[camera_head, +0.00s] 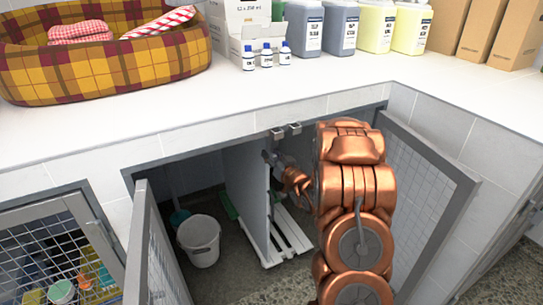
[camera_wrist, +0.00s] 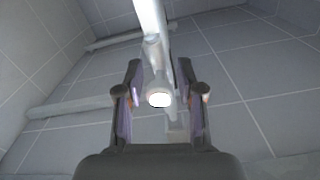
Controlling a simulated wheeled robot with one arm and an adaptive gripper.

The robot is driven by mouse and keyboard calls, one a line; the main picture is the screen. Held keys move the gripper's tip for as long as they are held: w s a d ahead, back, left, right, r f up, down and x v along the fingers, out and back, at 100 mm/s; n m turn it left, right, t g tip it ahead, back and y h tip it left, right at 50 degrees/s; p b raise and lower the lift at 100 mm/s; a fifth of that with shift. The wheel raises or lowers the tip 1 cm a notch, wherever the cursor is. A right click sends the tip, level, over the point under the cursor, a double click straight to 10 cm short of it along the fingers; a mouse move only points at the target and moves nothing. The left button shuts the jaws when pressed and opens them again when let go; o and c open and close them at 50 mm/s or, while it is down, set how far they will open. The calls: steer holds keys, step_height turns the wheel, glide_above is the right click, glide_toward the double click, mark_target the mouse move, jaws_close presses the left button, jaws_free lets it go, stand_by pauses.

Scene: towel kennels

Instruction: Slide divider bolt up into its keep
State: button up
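The grey divider panel (camera_head: 247,185) stands upright in the open kennel bay. Two small metal brackets (camera_head: 286,130), probably the keep, sit on the bay's top front rim above it. My gripper (camera_head: 274,158) is at the panel's upper front edge, and its fingers are small and partly hidden there. In the wrist view my gripper (camera_wrist: 159,85) is open, with one finger on each side of a pale rod, apparently the divider bolt (camera_wrist: 151,50). The rod's round bright end (camera_wrist: 159,99) lies between the fingers, with visible gaps on both sides.
Mesh doors stand open left (camera_head: 163,262) and right (camera_head: 420,200) of the bay. A white bucket (camera_head: 199,240) stands on the floor left of the panel. The white counter (camera_head: 190,110) overhangs the bay, carrying a plaid pet bed (camera_head: 105,70), bottles and boxes.

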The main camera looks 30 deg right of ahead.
jaws_close()
stand_by(0.3)
stand_by(0.4)
